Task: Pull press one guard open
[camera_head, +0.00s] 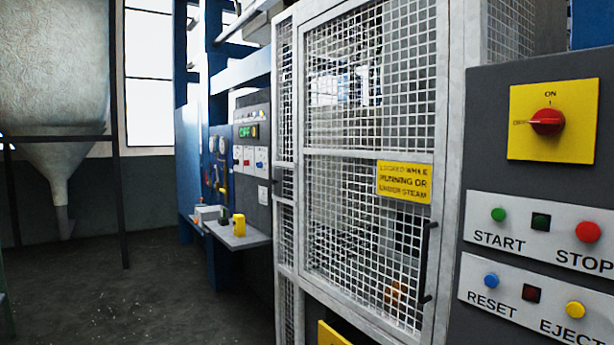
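The press guard (347,232) is a tall white-framed wire mesh door in the middle of the head view. It stands flush in its frame and looks closed. A dark vertical handle (427,262) is on its right side, near the control panel. A yellow sign (404,182) on the mesh reads "LOCKED WHILE RUNNING OR UNDER STEAM". Neither of my grippers shows in this view. The inside of the press behind the mesh is only partly visible.
A grey control panel (480,170) stands at the right, with a red rotary switch (547,122) on a yellow plate and START, STOP, RESET and EJECT buttons. A small shelf (240,236) juts out left of the guard. Open floor (130,290) lies at the left, before a large hopper (55,90).

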